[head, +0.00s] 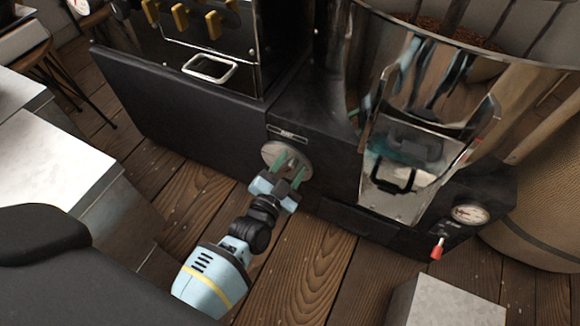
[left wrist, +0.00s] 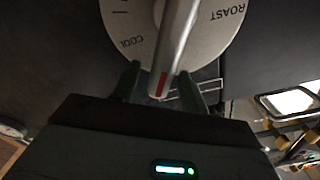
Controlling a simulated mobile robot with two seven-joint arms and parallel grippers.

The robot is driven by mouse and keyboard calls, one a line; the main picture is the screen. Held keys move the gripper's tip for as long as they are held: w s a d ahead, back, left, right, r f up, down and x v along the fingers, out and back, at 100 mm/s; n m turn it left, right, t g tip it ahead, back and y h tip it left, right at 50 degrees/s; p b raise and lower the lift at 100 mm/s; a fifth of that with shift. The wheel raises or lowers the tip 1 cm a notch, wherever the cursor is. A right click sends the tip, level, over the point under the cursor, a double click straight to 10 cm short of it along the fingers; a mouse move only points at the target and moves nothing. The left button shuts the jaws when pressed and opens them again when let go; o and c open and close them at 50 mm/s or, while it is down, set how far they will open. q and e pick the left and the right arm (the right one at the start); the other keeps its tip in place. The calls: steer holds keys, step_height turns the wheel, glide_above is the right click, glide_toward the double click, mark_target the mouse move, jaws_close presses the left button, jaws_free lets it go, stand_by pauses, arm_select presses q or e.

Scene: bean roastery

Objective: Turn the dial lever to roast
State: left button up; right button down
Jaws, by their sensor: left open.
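The round dial plate (head: 270,151) is on the front of the dark machine, partly hidden by my left gripper (head: 289,167). In the left wrist view the pale plate (left wrist: 208,32) shows the words COOL and ROAST, seen upside down. The silver dial lever (left wrist: 176,45) crosses the plate, its red-marked end between the two words and nearer to COOL. My left gripper (left wrist: 160,85) is open, with one green finger on each side of the lever's end. I cannot tell whether either finger touches it. My right gripper is not in view.
A shiny metal bin (head: 405,165) stands right of the dial. A gauge (head: 468,213) and a red-tipped lever (head: 437,249) are further right. White blocks (head: 65,160) stand at the left; wooden floor (head: 310,265) lies below.

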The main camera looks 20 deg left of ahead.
arm_select(q)
steer(key=c, duration=0.9)
jaws_close()
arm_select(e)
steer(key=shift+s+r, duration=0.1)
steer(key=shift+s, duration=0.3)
